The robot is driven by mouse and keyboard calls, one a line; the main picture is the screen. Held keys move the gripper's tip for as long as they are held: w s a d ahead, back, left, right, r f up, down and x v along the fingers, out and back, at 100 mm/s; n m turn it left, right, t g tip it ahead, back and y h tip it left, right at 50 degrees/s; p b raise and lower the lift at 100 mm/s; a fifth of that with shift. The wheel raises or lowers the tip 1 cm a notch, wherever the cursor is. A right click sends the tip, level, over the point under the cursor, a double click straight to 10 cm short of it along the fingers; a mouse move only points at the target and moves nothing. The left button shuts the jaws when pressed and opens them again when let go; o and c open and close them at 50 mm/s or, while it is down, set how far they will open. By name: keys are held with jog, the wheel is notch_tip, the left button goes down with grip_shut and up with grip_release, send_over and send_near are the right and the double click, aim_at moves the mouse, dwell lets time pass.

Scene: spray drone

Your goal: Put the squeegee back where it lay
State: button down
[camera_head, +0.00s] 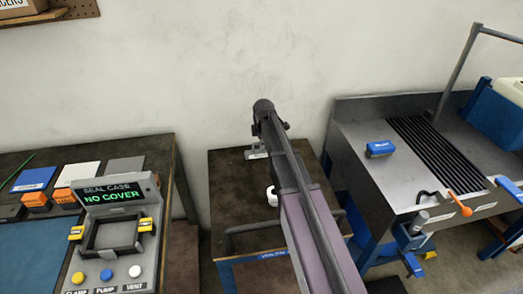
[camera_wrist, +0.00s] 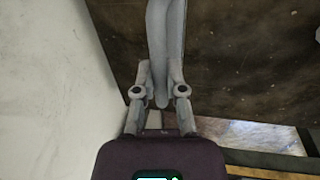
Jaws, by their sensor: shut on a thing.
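My gripper (camera_wrist: 159,76) is in the wrist view, with its two grey fingers closed around a long pale grey thing. This held thing seems to be the squeegee (camera_wrist: 165,35); it runs up out of the top of the frame, so its far end is hidden there. A brown, worn tabletop (camera_wrist: 240,60) lies beyond it. In the head view my arm reaches over the small dark table (camera_head: 228,180) by the wall and mostly hides my gripper. A small grey piece (camera_head: 257,153) shows by the table's back edge; I cannot tell whether it belongs to the squeegee.
A white round item (camera_head: 271,195) is on the small table beside my arm. At right stands a metal sink bench (camera_head: 350,155) with a blue block (camera_head: 380,149) on it. At left is a bench with a seal-case station (camera_head: 115,215) reading "NO COVER". The wall is close behind.

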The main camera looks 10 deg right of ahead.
aim_at(262, 151)
jog(key=shift+f+b, duration=1.55)
jog(key=shift+f, duration=0.15)
jog(key=c, duration=0.7)
grip_release()
jog(key=shift+r, duration=0.15)
jog(key=r+p, duration=0.4)
jog(key=s+r+p, duration=0.1)
jog(key=r+p, duration=0.2)
jog(key=p, duration=0.1)
jog(key=s+r+p, duration=0.1)
jog(key=r+p, duration=0.3)
jog(key=shift+s+r, duration=0.15)
jog(key=shift+r, duration=0.15)
jog(key=s+m, duration=0.6)
jog(key=s, duration=0.2)
jog(key=s+m+g, duration=0.1)
jog(key=s+m, duration=0.5)
jog(key=s, duration=0.3)
jog(key=s+m+g, duration=0.1)
jog(key=s+m, duration=0.5)
jog(key=s, duration=0.3)
jog(key=shift+d+f, duration=0.15)
jog(key=shift+d, duration=0.25)
